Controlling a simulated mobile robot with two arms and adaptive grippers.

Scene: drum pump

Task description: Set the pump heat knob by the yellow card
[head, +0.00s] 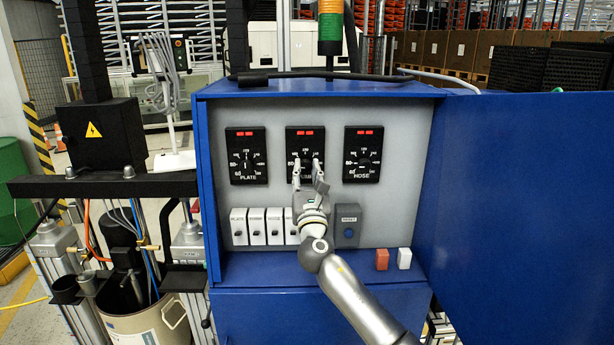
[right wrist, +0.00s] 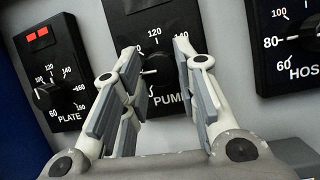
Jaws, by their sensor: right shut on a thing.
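The black pump heat dial (head: 305,133) is the middle of three dials on the grey panel. Its knob (right wrist: 150,76) shows between the fingers in the right wrist view, with a short white pointer line; the exact setting is hard to read. My right gripper (head: 308,166) is at the pump dial, its two fingers shut on the knob from either side. The fingers and hand partly hide the dial's lower scale and label. I see no yellow card that I can make out. My left gripper is out of view.
The plate dial (head: 246,155) and hose dial (head: 362,154) flank the pump dial closely. Below are several white switches (head: 256,226) and a reset box (head: 348,225). The blue cabinet door (head: 520,220) stands open on the right. Red and white blocks (head: 382,259) rest on the ledge.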

